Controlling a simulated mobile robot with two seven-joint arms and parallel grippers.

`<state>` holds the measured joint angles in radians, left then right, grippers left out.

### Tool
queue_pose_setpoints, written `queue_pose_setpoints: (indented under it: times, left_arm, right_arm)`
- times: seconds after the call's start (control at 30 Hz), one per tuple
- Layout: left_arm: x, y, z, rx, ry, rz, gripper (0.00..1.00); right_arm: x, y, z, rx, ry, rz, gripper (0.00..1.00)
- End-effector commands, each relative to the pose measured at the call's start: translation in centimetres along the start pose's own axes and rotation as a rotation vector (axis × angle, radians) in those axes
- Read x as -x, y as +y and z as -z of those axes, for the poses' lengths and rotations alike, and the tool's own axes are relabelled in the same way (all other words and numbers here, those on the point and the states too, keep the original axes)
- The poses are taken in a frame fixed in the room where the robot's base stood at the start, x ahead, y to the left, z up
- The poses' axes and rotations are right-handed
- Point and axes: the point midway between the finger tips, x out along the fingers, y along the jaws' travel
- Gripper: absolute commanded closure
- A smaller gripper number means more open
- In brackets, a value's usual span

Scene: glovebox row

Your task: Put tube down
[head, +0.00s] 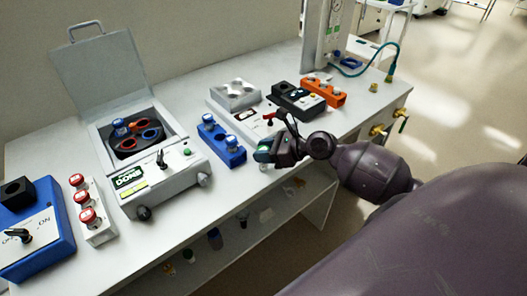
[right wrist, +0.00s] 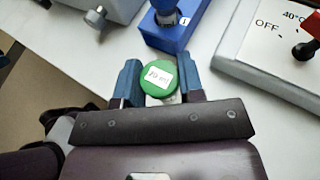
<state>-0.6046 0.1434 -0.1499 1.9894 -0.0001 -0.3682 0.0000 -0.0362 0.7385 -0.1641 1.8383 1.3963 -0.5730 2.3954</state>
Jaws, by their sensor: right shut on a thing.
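My right gripper (head: 266,153) is at the front edge of the bench, just right of the blue rack. In the right wrist view my right gripper (right wrist: 158,84) is shut on a tube with a green cap (right wrist: 157,76). The cap faces the camera and bears a small white label; the tube's body is hidden below it. I cannot tell whether the tube touches the bench. The blue rack (head: 231,158) holds blue-capped tubes and also shows just beyond the fingers in the wrist view (right wrist: 168,40). My left gripper is not in view.
An open centrifuge (head: 163,183) with tubes in its rotor stands left of the rack. A white block with a red switch (right wrist: 268,72) lies right of it. An orange rack (head: 325,94) and a black device (head: 297,101) stand farther back. A strip of bench near the gripper is clear.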

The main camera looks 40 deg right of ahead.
Motion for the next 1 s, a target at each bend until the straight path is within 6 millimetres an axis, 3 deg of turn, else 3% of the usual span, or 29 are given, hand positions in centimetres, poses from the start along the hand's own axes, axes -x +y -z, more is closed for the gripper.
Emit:
queue_pose_setpoints:
  times: [0.3, 0.33, 0.5, 0.83, 1.0]
  left_arm:
    - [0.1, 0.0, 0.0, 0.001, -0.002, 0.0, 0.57]
    - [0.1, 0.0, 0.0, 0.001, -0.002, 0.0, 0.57]
    - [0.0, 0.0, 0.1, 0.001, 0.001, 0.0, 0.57]
    - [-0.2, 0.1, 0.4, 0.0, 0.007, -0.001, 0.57]
    - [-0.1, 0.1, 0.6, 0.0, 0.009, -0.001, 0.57]
  right_arm:
    - [-0.1, 0.0, 0.2, 0.0, 0.0, 0.0, 0.87]
    - [-0.1, 0.0, 0.2, 0.001, 0.0, 0.001, 0.61]
    - [-0.1, 0.0, 0.2, 0.001, 0.0, 0.0, 0.39]
    - [0.1, 0.0, -0.2, 0.002, -0.001, 0.0, 0.39]
    - [2.2, -0.1, 0.0, 0.001, 0.002, 0.002, 0.39]
